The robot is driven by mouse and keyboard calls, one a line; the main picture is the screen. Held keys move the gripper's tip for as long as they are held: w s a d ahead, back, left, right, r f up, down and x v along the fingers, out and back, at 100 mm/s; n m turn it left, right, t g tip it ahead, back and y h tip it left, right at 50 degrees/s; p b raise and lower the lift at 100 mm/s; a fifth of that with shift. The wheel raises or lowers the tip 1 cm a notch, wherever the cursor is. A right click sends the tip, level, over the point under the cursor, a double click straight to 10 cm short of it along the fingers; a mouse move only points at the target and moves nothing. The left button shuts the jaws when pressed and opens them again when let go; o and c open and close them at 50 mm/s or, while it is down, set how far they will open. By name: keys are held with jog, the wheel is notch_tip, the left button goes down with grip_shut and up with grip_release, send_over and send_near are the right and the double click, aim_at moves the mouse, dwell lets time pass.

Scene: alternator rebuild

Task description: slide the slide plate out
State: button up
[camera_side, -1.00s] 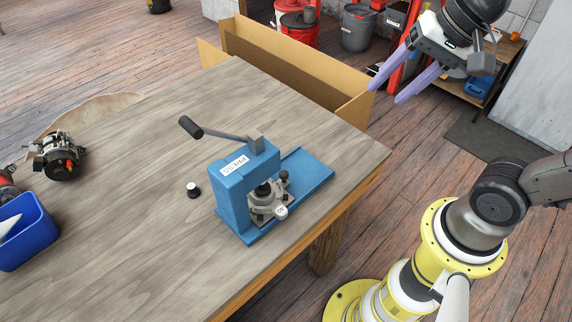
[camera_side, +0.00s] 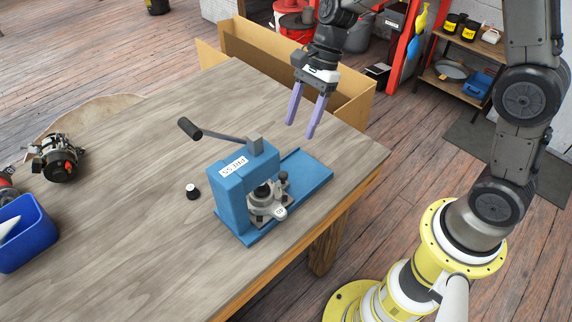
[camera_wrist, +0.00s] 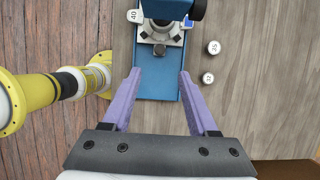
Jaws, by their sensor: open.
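The blue press (camera_side: 232,190) stands on the wooden table with its lever arm raised to the left. A flat blue plate (camera_side: 310,172) extends from its base to the right; it also shows in the wrist view (camera_wrist: 158,85). I take this for the slide plate, though its border with the press base is unclear. A grey metal part (camera_side: 262,208) with a white tag sits under the press head, and a dark knob (camera_side: 283,175) stands beside it. My gripper (camera_side: 300,130) is open and empty above the table, apart from the plate, its fingers pointing down.
Two small numbered pieces, one marked 35 (camera_wrist: 213,47) and one marked 32 (camera_wrist: 208,78), stand beside the press. A blue bin (camera_side: 28,235) and an alternator part (camera_side: 58,157) are at the left. A cardboard box (camera_side: 285,70) stands behind the table.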

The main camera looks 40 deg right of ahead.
aim_at(284, 173)
jog(key=x, duration=1.2)
jog(key=shift+f, duration=0.15)
grip_shut()
dwell(1.0)
